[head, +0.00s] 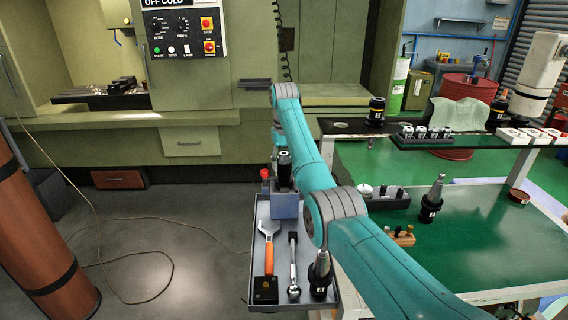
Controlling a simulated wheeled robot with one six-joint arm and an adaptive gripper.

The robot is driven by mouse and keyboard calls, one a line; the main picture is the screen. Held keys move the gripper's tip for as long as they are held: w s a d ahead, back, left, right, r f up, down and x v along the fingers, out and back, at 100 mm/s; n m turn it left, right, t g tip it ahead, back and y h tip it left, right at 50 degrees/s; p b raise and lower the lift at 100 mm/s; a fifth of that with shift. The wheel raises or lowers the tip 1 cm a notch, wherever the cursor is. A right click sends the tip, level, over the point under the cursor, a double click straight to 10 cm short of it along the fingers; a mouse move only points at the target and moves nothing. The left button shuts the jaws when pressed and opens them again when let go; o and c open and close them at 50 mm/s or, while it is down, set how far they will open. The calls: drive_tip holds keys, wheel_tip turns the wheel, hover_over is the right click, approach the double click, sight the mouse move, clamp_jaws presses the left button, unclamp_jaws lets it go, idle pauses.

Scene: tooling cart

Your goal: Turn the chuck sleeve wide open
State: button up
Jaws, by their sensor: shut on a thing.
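The chuck (284,178) is a dark upright cylinder standing in a blue-grey block (285,206) at the far end of the grey tray. My teal arm reaches up and over it, and its wrist end is above the chuck. My gripper (283,154) points down at the top of the chuck and is shut on its sleeve. The forearm hides much of the gripper, and the fingers are small and dark against the dark sleeve. I cannot tell how far the sleeve is turned.
The tray (253,232) also holds an orange-handled wrench (269,245), a ratchet (293,262), a black block (265,289) and a tool holder (320,275). A red-topped item (265,174) stands beside the blue-grey block. The green-topped cart (470,245) with more holders is at right.

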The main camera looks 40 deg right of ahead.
drive_tip(key=n, duration=0.6)
idle(0.6)
drive_tip(key=o, duration=1.2)
drive_tip(key=shift+c, duration=0.2)
